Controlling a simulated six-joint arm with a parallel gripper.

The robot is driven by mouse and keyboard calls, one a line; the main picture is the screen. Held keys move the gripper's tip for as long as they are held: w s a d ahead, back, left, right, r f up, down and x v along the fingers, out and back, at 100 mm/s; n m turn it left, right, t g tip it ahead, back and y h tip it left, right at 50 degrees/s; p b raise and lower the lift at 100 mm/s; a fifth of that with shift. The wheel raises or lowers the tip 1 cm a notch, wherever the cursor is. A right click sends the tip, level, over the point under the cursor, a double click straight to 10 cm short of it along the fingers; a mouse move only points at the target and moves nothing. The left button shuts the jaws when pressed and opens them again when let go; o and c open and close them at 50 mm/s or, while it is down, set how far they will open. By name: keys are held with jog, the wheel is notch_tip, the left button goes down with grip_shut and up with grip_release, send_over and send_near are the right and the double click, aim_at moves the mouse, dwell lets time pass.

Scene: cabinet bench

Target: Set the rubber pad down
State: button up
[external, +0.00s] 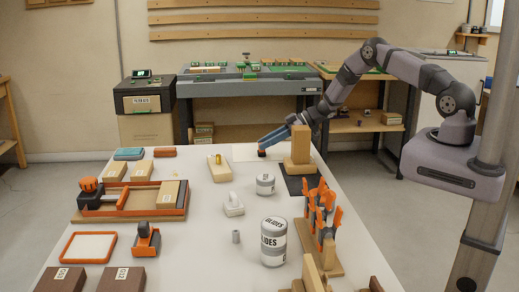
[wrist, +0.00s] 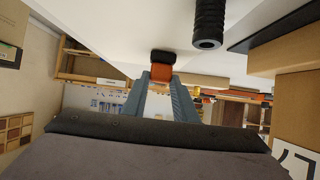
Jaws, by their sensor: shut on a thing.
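My gripper (external: 266,145) is low over the far end of the white bench, its blue-grey fingers pointing down to the left. It is shut on a small orange piece with a black end, which I take for the rubber pad (external: 261,153). In the wrist view the fingers (wrist: 163,82) close on its orange part, and the black end of the rubber pad (wrist: 162,57) sticks out beyond the tips toward the white surface. I cannot tell whether the black end touches that surface.
A wooden block stand (external: 300,148) on a dark mat (external: 301,187) stands just right of my gripper.

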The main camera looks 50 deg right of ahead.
jog(key=shift+f, duration=0.15)
jog(key=o, duration=1.1)
jog(key=shift+c, duration=0.2)
